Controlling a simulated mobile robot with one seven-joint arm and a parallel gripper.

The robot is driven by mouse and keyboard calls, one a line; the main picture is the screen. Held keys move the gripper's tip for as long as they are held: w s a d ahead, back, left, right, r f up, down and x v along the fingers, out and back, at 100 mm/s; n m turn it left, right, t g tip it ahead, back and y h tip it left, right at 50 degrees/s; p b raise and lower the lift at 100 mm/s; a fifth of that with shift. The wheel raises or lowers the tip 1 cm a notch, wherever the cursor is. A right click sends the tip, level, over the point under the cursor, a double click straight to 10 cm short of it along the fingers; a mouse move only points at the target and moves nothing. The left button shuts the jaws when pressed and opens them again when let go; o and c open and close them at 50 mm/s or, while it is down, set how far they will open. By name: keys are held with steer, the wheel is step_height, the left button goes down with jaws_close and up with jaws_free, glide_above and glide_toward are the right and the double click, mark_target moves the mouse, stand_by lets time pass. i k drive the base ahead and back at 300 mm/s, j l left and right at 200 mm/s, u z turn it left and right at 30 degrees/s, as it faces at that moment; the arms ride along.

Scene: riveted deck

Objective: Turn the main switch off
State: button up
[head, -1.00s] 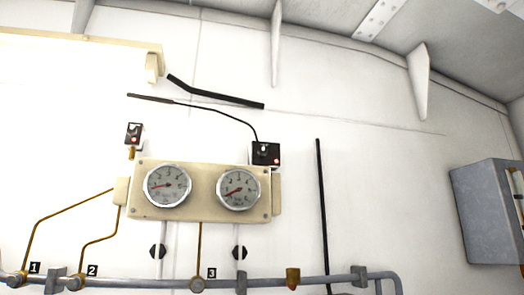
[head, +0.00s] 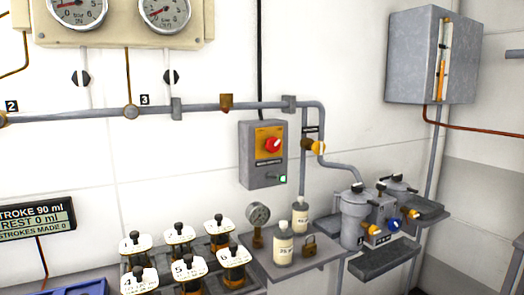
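A grey switch box (head: 257,173) hangs on the white wall near the middle of the head view. It has a yellow plate (head: 265,135) with a red rotary knob (head: 272,145), which looks like the main switch. The knob's handle sits at a slant. A small green light (head: 283,177) shows below the plate. The label under the knob is too small to read. My gripper is not in view.
Below the box is a shelf (head: 308,258) with bottles and a small gauge. Grey canisters (head: 355,215) stand at right. A grey pipe (head: 210,107) runs above the box. A grey cabinet (head: 425,55) hangs at upper right.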

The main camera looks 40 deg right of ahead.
mark_target(273, 145)
steer(key=i+l+z, duration=0.45)
steer(key=i+l, duration=0.25)
steer(key=l, duration=0.15)
